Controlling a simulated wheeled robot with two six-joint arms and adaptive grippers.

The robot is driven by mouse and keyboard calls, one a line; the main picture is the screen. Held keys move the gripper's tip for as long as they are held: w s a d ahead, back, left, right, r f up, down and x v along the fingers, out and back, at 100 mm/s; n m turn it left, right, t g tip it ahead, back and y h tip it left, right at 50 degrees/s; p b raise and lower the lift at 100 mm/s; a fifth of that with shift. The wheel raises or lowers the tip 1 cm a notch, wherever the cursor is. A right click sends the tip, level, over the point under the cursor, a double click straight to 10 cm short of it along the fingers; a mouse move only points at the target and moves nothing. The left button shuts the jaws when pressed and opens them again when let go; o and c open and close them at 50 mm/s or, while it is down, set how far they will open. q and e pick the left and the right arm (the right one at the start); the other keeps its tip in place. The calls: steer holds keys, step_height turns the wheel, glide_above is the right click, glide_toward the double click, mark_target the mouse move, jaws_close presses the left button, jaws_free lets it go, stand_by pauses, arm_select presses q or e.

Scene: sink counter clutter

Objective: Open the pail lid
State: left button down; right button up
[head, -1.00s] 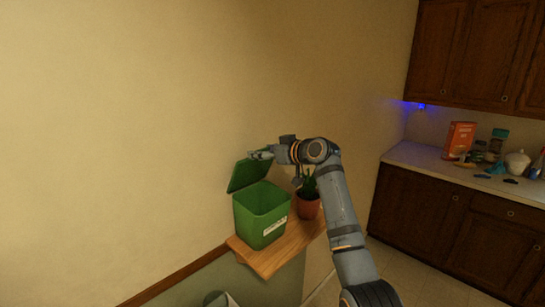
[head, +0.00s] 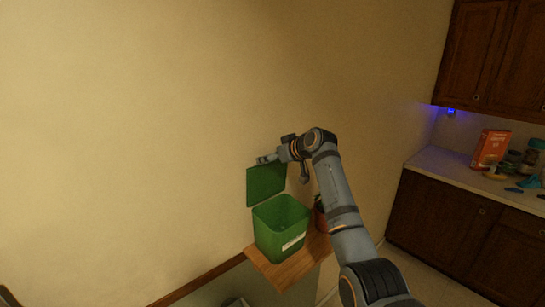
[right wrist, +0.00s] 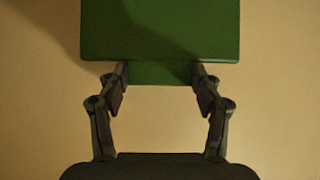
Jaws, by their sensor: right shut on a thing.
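The green pail (head: 272,238) stands on a small wooden shelf, with its inside visible from above. Its green lid (head: 266,186) stands nearly upright at the pail's back edge, close to the wall. My right gripper (head: 264,160) is at the lid's top edge. In the right wrist view, the fingers of the gripper (right wrist: 160,76) are shut on a narrow green part of the lid (right wrist: 160,30), which fills the top middle. My left gripper is not in view.
The wooden shelf (head: 290,268) carries a potted plant (head: 321,218) right of the pail, partly hidden by my right arm. The wall is close behind. A counter (head: 450,170) with an orange box (head: 491,149) and clutter stands at the right.

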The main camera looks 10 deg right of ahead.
steer(key=shift+r, duration=0.2)
steer(key=o, duration=1.7)
steer(key=shift+a+f, duration=0.1)
steer(key=v, duration=1.2)
